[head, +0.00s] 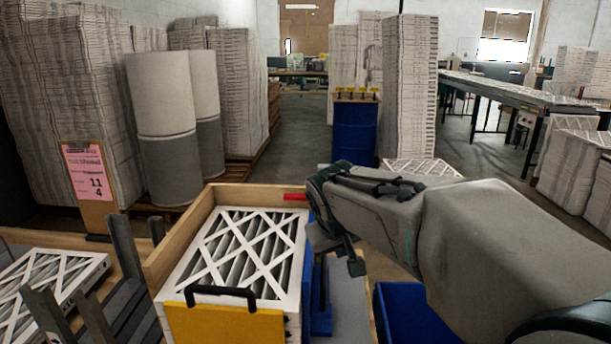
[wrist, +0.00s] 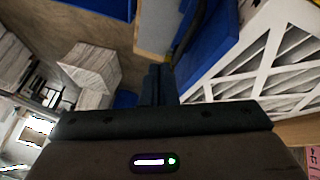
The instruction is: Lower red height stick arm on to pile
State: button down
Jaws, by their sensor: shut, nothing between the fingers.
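The red height stick arm (head: 295,197) shows in the head view as a short red bar at the far right corner of the wooden box. It is level or nearly so, and its right end is hidden behind my gripper. The pile of white-framed pleated filters (head: 240,250) stands in the box; its top filter also shows in the wrist view (wrist: 255,60). I cannot tell whether the red arm touches the pile. My gripper (head: 345,258) is just right of the pile, fingers down and shut, with nothing held. The shut fingers show in the wrist view (wrist: 158,85).
A yellow panel with a black handle (head: 222,296) is at the pile's front. A wooden box wall (head: 180,240) borders the left. Blue parts (head: 320,290) stand close right of the pile, and a blue bin (head: 410,312) lies under my arm. Another filter (head: 50,280) lies left.

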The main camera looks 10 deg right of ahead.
jog(key=w+a+r+n+t+h+p, duration=0.1)
jog(key=w+a+r+t, duration=0.1)
jog(key=w+r, duration=0.5)
jog(key=w+a+r+n+t+p, duration=0.1)
jog(key=w+a+r+t+p, duration=0.3)
jog(key=w, duration=0.6)
jog(key=w+d+f+g, duration=0.2)
jog(key=w+d+f, duration=0.3)
jog(key=w+f, duration=0.2)
jog(key=shift+w+d+f, duration=0.2)
jog(key=shift+d+f, duration=0.15)
jog(key=shift+f, duration=0.55)
notch_tip(320, 180, down, 4)
jog(key=b, duration=0.5)
jog(key=shift+f, duration=0.1)
jog(key=shift+a, duration=0.1)
